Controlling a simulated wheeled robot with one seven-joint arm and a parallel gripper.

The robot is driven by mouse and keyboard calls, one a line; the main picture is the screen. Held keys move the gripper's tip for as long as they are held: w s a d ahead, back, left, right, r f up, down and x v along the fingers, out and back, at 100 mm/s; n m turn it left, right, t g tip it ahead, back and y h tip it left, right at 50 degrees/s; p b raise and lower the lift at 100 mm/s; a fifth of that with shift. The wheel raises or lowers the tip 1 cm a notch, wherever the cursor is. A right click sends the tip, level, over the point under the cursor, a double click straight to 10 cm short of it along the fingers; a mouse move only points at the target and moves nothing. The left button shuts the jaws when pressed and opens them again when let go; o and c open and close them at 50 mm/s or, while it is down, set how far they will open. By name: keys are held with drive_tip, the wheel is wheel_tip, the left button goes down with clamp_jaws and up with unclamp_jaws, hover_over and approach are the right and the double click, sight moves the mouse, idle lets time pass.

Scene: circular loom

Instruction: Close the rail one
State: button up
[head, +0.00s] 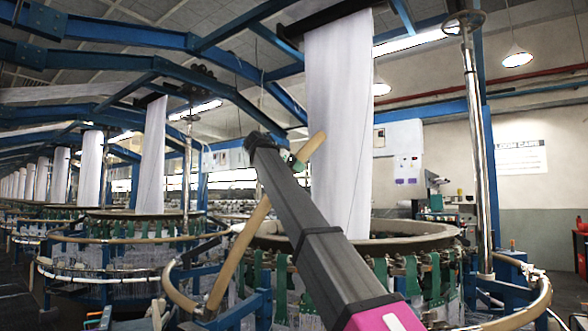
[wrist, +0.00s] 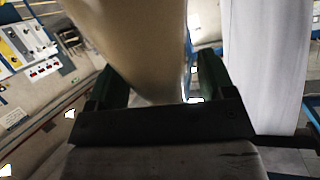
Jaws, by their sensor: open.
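A tan tubular rail (head: 238,250) stands tilted up at the front of the nearest circular loom (head: 400,245), rising from lower left to upper right. Its lower end is near the floor-side frame at left; its upper end sticks out past my gripper (head: 296,161). My arm crosses in front of part of the rail. In the wrist view the tan rail (wrist: 145,45) fills the space between the two dark green fingers of my gripper (wrist: 158,82). The jaws are open around it; whether either finger touches it I cannot tell.
A curved tan rail section (head: 170,290) lies at left, and another (head: 545,300) at lower right. A white fabric tube (head: 338,110) hangs above the loom, close behind my gripper. A chrome post (head: 477,150) stands at right. More looms line the left.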

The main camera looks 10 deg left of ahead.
drive_tip(key=shift+w+d+f, duration=0.1)
drive_tip(key=shift+w+d, duration=0.15)
